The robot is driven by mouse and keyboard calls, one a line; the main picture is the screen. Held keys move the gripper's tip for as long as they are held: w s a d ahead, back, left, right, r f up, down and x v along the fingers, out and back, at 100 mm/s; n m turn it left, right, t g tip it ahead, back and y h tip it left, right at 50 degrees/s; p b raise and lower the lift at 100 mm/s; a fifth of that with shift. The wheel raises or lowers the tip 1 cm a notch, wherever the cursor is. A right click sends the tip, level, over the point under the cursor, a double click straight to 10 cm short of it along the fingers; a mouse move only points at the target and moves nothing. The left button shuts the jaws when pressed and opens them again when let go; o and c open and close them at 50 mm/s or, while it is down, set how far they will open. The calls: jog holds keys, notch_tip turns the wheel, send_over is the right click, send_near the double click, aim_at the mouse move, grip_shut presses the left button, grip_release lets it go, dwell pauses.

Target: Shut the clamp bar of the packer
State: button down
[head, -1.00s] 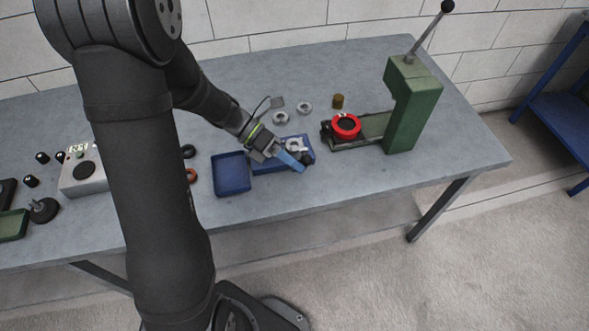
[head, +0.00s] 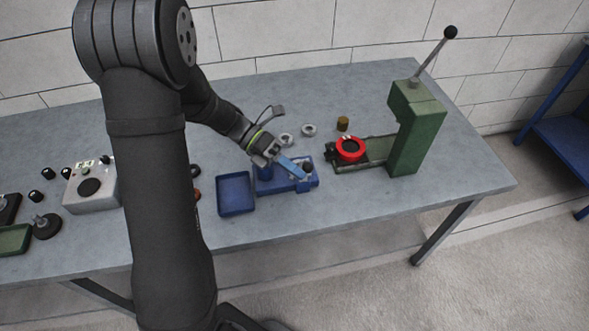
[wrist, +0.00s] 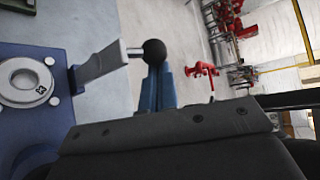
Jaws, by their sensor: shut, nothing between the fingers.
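The blue fixture (head: 305,186), which looks like the packer, sits mid-bench. In the wrist view, its blue body (wrist: 18,125) carries a metal ring (wrist: 25,82) at the left. A grey bar (wrist: 100,64) reaches sideways from it to a black ball knob (wrist: 154,52); this looks like the clamp bar. My gripper (head: 302,174) is over the fixture, its blue fingers shut and empty. The wrist view shows the fingertips (wrist: 158,68) at the knob; I cannot tell whether they touch it. My fingers partly hide the fixture in the head view.
A blue tray (head: 236,208) is left of the fixture. A green press (head: 417,130) with a raised lever stands right, a red ring (head: 350,150) at its base. Metal rings (head: 309,130) and a brass piece (head: 343,124) lie behind. The front bench strip is clear.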

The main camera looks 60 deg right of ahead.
jog(key=a+f, duration=0.2)
jog(key=a, duration=0.2)
jog(key=v, duration=0.9)
jog(key=shift+d+r, duration=0.2)
jog(key=shift+d, duration=0.05)
jog(key=s+d+f, duration=0.1)
jog(key=s+d, duration=0.2)
jog(key=s, duration=0.5)
jog(key=shift+s+d+f, duration=0.25)
jog(key=shift+d+f, duration=0.05)
jog(key=shift+d, duration=0.05)
jog(key=shift+a, duration=0.1)
